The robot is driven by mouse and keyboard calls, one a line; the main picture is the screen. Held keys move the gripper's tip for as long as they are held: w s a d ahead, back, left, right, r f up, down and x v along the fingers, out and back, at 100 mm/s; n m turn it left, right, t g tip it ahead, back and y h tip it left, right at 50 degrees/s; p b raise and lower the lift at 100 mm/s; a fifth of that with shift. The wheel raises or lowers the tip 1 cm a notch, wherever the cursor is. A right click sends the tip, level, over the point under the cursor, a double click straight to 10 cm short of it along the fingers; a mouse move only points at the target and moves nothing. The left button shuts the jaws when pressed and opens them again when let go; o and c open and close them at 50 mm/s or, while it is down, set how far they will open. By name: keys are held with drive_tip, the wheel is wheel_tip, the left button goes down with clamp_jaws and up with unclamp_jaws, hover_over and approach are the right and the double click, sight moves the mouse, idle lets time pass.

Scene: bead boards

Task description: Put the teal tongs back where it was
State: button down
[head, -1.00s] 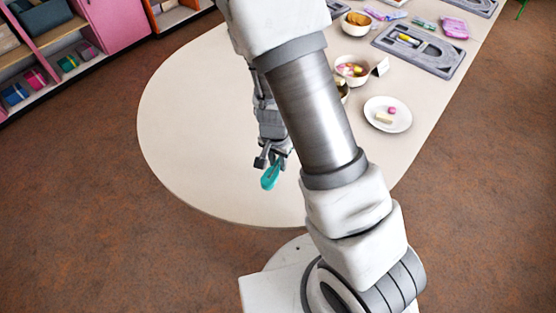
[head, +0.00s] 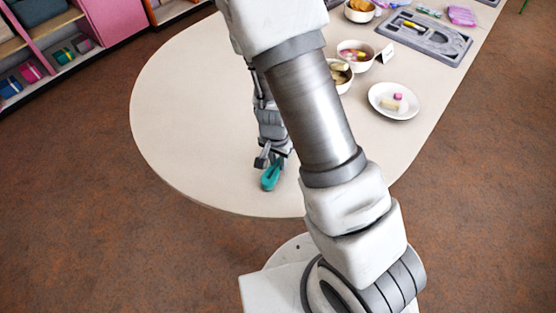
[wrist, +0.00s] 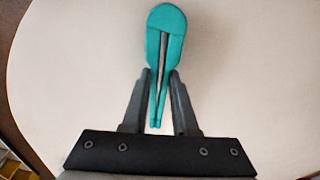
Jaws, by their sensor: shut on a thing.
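The teal tongs (head: 270,179) are in my gripper (head: 270,160) near the front edge of the table in the head view. In the wrist view my gripper (wrist: 158,100) is shut on the narrow part of the tongs (wrist: 165,40), with their rounded teal end pointing away from the wrist. The tongs appear to be held over the bare tabletop. I cannot tell whether they touch it. My arm hides part of the table's middle.
The cream table (head: 190,110) is bare on its left side. At right stand a white plate (head: 378,109) with small pieces on it, bowls (head: 355,61) of pieces, a small white card (head: 385,53) and a grey board (head: 455,50). Shelves (head: 60,75) stand at upper left.

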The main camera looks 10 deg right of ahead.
drive_tip(key=shift+f+b, duration=0.55)
drive_tip(key=shift+f, duration=0.1)
drive_tip(key=c, duration=0.6)
unclamp_jaws()
drive_tip(key=shift+r, duration=0.1)
wheel_tip(320, 180, up, 17)
drive_tip(key=s+a+p, duration=0.1)
drive_tip(key=p, duration=0.6)
drive_tip(key=shift+s+r, duration=0.1)
drive_tip(key=s+d+r+n+t, duration=0.2)
drive_tip(key=s+r+n, duration=0.2)
drive_tip(key=r, duration=0.8)
drive_tip(key=s+d+r+n+t, duration=0.1)
drive_tip(key=s+r+n, duration=0.3)
drive_tip(key=s+r, duration=0.4)
wheel_tip(320, 180, up, 4)
drive_tip(key=shift+s+d+f+n+t+y, duration=0.15)
drive_tip(key=shift+d+n+t+y, duration=0.2)
drive_tip(key=shift+t, duration=0.55)
